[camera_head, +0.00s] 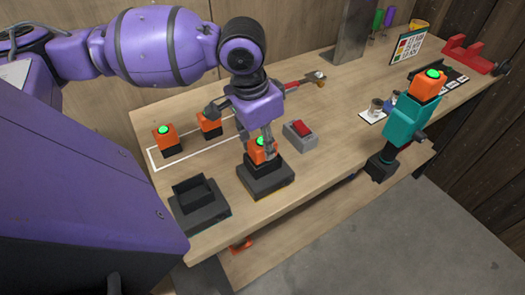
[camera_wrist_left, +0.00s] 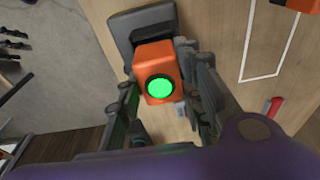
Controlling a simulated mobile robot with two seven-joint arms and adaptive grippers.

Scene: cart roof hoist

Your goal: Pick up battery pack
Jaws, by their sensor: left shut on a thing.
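An orange battery pack (camera_head: 257,155) with a lit green button is at the dark charger dock (camera_head: 268,182) near the table's front edge. My left gripper (camera_head: 265,148) points down and is shut on this pack. The left wrist view shows the orange pack (camera_wrist_left: 148,58) between the fingers, with the dark dock (camera_wrist_left: 124,30) behind it. I cannot tell whether the pack is fully seated in the dock. Two more orange packs stand at the back left, one (camera_head: 166,143) with a lit green button and one (camera_head: 209,124) partly hidden by my arm. My right gripper is not in view.
An empty dark dock (camera_head: 200,208) is to the left. A grey box with a red switch (camera_head: 299,131) is close on the right. A hammer (camera_head: 303,82) lies behind. A teal drill (camera_head: 403,122) with an orange pack on top stands further right.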

